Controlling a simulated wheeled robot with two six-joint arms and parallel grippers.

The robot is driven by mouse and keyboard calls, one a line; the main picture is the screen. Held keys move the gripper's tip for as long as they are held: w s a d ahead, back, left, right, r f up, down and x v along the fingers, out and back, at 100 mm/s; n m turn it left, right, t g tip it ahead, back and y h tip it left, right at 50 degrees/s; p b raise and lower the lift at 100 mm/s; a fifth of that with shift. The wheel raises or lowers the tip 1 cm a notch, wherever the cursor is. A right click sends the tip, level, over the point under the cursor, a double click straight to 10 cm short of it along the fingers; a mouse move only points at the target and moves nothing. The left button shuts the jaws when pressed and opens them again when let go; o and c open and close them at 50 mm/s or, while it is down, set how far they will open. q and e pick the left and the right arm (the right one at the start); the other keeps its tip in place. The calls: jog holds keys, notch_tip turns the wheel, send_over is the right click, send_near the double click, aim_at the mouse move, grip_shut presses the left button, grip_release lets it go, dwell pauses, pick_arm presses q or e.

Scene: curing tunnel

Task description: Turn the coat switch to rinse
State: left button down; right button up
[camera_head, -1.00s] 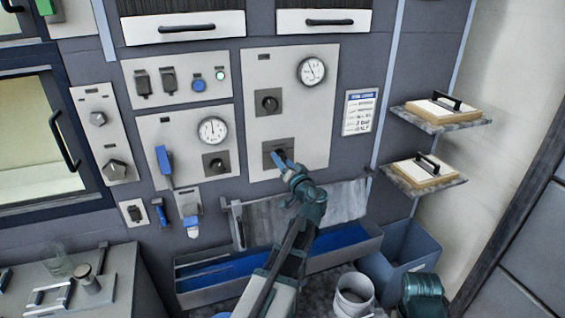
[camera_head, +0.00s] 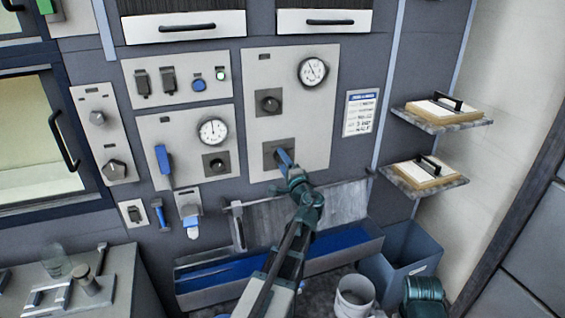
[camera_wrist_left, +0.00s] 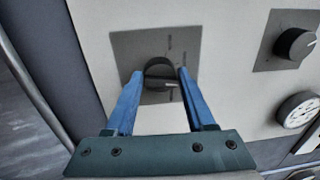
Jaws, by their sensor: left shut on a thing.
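The switch in the wrist view is a dark round knob (camera_wrist_left: 158,71) on a grey square plate (camera_wrist_left: 127,46), with small labels too blurred to read. A pale pointer mark shows on the knob's lower right. In the head view the plate (camera_head: 269,146) sits low on the right-hand white panel. My left gripper (camera_wrist_left: 160,78) has its two blue fingers on either side of the knob, shut on it. It also shows in the head view (camera_head: 284,158), where it covers most of the knob.
Above the switch are another black knob (camera_head: 268,102) and a round gauge (camera_head: 312,71). A printed card (camera_head: 361,113) hangs to the right. A blue-lined trough (camera_head: 218,281) lies below. Two shelves (camera_head: 448,123) with handled boards jut out at the right.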

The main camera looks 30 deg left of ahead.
pick_arm(q)
jog(key=m, duration=1.2)
jog(key=shift+s+t+h, duration=0.1)
jog(key=shift+t+h, duration=0.2)
jog(key=shift+h, duration=0.1)
jog(key=shift+p, duration=0.3)
jog(key=shift+c, duration=1.4)
grip_release()
